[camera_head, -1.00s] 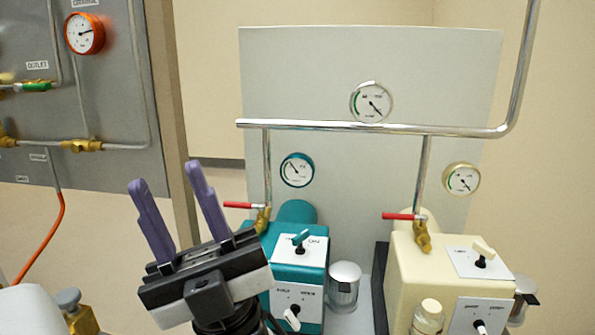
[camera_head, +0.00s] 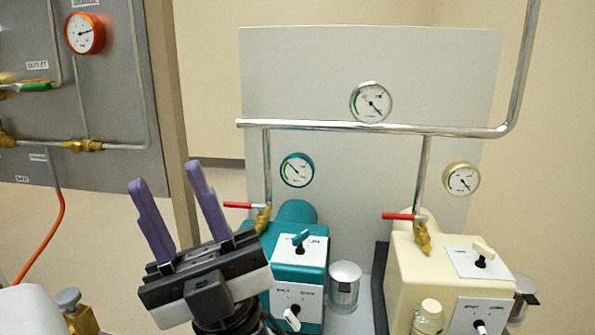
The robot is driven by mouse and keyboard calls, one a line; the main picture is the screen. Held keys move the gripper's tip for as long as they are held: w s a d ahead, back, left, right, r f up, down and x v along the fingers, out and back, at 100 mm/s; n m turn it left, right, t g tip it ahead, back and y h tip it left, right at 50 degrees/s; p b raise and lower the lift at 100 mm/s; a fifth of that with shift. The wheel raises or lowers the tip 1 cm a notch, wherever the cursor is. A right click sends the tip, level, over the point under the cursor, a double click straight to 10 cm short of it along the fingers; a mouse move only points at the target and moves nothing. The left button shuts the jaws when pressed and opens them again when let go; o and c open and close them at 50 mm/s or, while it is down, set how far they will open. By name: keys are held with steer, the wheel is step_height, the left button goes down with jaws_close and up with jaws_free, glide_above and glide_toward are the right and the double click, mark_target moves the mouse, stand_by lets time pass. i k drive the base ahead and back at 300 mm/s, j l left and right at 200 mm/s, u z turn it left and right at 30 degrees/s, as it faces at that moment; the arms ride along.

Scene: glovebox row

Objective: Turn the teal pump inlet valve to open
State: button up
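The teal pump (camera_head: 297,212) stands right of my gripper, with a white switch panel on its top and another on its front. Its inlet valve is a brass body (camera_head: 263,219) under a vertical pipe, with a red lever (camera_head: 240,205) pointing left, crosswise to the pipe. My gripper (camera_head: 168,178) is at the left centre, its two purple fingers pointing up and spread apart with nothing between them. The fingers are left of the red lever and do not appear to touch it. The gripper body hides part of the teal pump's left side.
A cream pump (camera_head: 402,275) with its own red lever (camera_head: 398,216) stands at the right. A chrome pipe (camera_head: 340,126) runs across above both pumps. Gauges hang near it. A grey panel (camera_head: 95,110) with an orange gauge and an orange hose is at the left.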

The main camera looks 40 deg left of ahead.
mark_target(262, 206)
steer(key=u, duration=1.4)
steer(key=i+j+u, duration=0.1)
steer(key=j, duration=0.25)
steer(key=i+j+u, duration=0.1)
steer(key=i+j, duration=0.2)
